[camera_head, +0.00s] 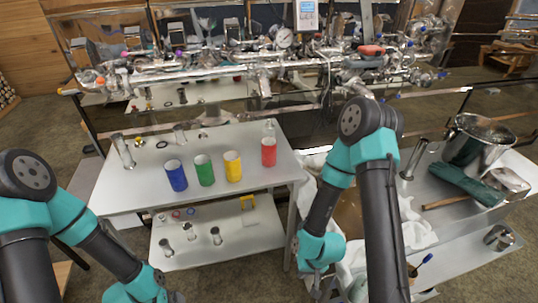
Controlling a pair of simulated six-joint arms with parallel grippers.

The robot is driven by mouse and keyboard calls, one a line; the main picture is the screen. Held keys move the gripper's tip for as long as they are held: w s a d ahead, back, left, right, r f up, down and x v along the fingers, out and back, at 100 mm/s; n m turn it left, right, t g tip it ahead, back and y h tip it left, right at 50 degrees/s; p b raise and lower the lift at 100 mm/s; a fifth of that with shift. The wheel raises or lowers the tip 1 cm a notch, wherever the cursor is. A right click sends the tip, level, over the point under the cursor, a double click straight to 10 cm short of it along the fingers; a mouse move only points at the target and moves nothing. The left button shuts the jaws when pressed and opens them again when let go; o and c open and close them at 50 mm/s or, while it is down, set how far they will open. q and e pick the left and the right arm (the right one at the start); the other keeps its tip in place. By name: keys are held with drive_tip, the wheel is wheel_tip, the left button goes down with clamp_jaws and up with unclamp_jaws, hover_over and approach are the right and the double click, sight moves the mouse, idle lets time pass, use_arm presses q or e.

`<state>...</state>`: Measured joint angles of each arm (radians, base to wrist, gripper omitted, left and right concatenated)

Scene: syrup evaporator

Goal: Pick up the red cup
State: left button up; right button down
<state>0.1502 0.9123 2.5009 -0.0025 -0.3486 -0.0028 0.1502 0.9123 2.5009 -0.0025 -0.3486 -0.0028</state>
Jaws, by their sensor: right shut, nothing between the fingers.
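The red cup (268,153) stands upright near the right end of the white table top (125,200). It is at the right end of a row with a yellow cup (233,167), a green cup (204,171) and a blue cup (176,176). My right gripper (318,284) points down at the bottom centre, below and to the right of the red cup and well apart from it. It is shut and empty. My left arm comes in at the lower left, and its gripper is cut off by the bottom edge.
A metal evaporator with pipes and a gauge (284,38) spans the back. A clear bottle (269,128) stands just behind the red cup. At right, a cart holds a steel pot (473,143) and dark green gloves (466,184). The table's front left is clear.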

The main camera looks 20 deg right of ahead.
use_arm(q)
drive_tip(key=w+d+r+m+y, duration=0.1)
drive_tip(key=w+d+r+m, duration=0.1)
drive_tip(key=w+d+r, duration=0.7)
drive_tip(key=w+d+r+m+y, duration=0.1)
drive_tip(key=w+d+r, duration=0.3)
drive_tip(key=w+d, duration=0.85)
drive_tip(key=w+d+r+t, duration=0.2)
drive_tip(key=d+r+t, duration=0.2)
drive_tip(key=d+r, duration=0.7)
drive_tip(key=w+d+r+n+t+y, duration=0.1)
drive_tip(key=w+d+r+t, duration=0.2)
drive_tip(key=d+r, duration=0.8)
wheel_tip(320, 180, up, 4)
drive_tip(key=shift+f+t+y, duration=0.1)
drive_tip(key=shift+t+y, duration=0.2)
drive_tip(key=shift+t, duration=0.3)
hover_over(269, 152)
wheel_tip(269, 152, down, 9)
drive_tip(key=shift+s+d, duration=0.35)
drive_tip(key=shift+d, duration=0.05)
